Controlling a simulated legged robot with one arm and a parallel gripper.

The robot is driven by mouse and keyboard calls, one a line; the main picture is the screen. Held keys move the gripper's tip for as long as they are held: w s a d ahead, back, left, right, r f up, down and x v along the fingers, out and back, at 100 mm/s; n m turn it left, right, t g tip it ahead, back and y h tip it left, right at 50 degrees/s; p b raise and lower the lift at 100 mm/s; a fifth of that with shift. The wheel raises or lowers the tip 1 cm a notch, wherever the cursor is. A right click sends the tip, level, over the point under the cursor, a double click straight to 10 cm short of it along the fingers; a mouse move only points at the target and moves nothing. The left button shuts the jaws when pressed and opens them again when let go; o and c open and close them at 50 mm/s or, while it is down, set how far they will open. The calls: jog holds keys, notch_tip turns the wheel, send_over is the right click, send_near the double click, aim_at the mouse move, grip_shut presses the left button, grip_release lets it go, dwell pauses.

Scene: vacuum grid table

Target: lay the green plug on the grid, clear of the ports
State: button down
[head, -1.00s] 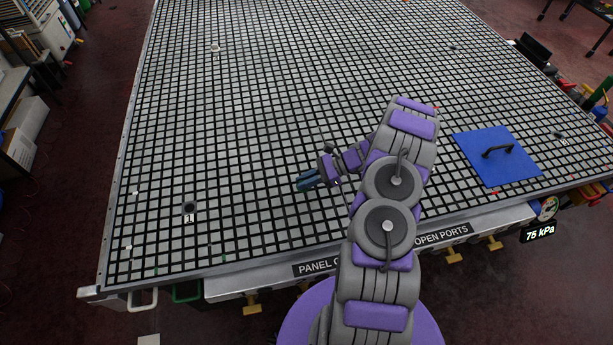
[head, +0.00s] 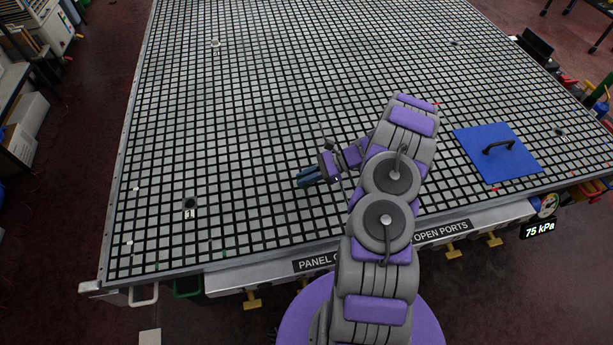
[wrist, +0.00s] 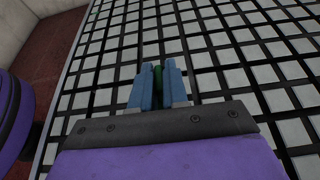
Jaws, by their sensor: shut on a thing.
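My gripper (head: 303,181) is over the near middle of the grid table (head: 250,110), left of my arm. In the wrist view its two blue fingers (wrist: 158,72) are shut on the green plug (wrist: 158,78), which shows as a small dark green piece between them. The plug is mostly hidden by the fingers, and I cannot make it out in the head view. I cannot tell whether the plug touches the grid. A dark open port (head: 190,203), with a label beside it, is at the near left of the grid, well apart from my gripper.
A blue panel (head: 482,165) with a black handle lies at the right of the grid. Other ports are at the far left (head: 215,44), far right (head: 455,43) and right edge (head: 559,131). A gauge display (head: 538,230) reads 75 kPa. The grid around my gripper looks bare.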

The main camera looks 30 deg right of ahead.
jog(key=shift+f, duration=0.6)
jog(key=c, duration=1.1)
grip_release()
jog(key=shift+o, duration=0.2)
jog(key=shift+d, duration=0.1)
jog(key=p+v, duration=0.1)
jog(key=v, duration=1.6)
jog(key=shift+d, duration=0.2)
jog(key=shift+w, duration=0.1)
